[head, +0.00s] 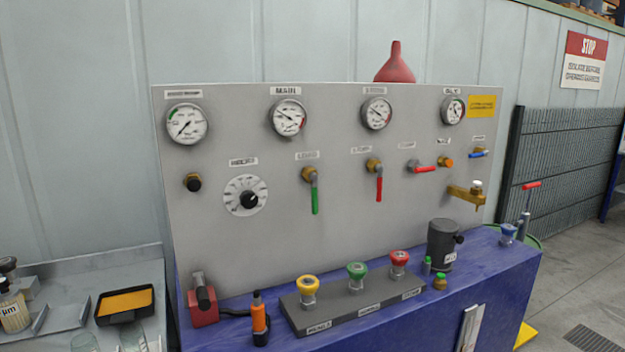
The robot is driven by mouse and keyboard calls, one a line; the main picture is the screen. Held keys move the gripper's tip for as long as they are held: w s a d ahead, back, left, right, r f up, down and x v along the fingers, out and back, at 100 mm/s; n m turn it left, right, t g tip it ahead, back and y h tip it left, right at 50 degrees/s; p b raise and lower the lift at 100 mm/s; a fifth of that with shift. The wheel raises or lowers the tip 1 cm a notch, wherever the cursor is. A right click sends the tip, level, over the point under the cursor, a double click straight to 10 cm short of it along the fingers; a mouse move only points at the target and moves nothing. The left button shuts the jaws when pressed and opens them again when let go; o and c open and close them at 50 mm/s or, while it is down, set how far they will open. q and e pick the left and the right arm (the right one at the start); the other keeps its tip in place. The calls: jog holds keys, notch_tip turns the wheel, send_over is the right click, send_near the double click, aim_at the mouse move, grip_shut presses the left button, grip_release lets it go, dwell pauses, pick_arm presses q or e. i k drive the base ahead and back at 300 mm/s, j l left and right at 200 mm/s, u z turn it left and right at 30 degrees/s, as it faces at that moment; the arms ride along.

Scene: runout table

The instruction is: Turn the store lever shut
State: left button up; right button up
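A grey upright panel (330,235) carries several valves under small labels that are too blurred to read for certain. A green lever (315,198) hangs straight down from a brass valve at the middle. A red lever (379,190) hangs straight down from the brass valve to its right; the label above it may read store, but I cannot be sure. Another red lever (425,169) lies level, pointing right from a grey valve. A small blue lever (478,154) lies nearly level at the far right. Neither of my grippers is in view.
Gauges (289,118) line the panel's top, with a white dial (246,196) below. On the blue bench (470,275) stand a block with coloured knobs (357,272), an orange tool (260,318) and a dark cylinder (442,245). A red funnel (396,68) stands at the panel's top. Space before the levers is clear.

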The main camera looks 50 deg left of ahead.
aim_at(379, 167)
jog(key=u, duration=1.1)
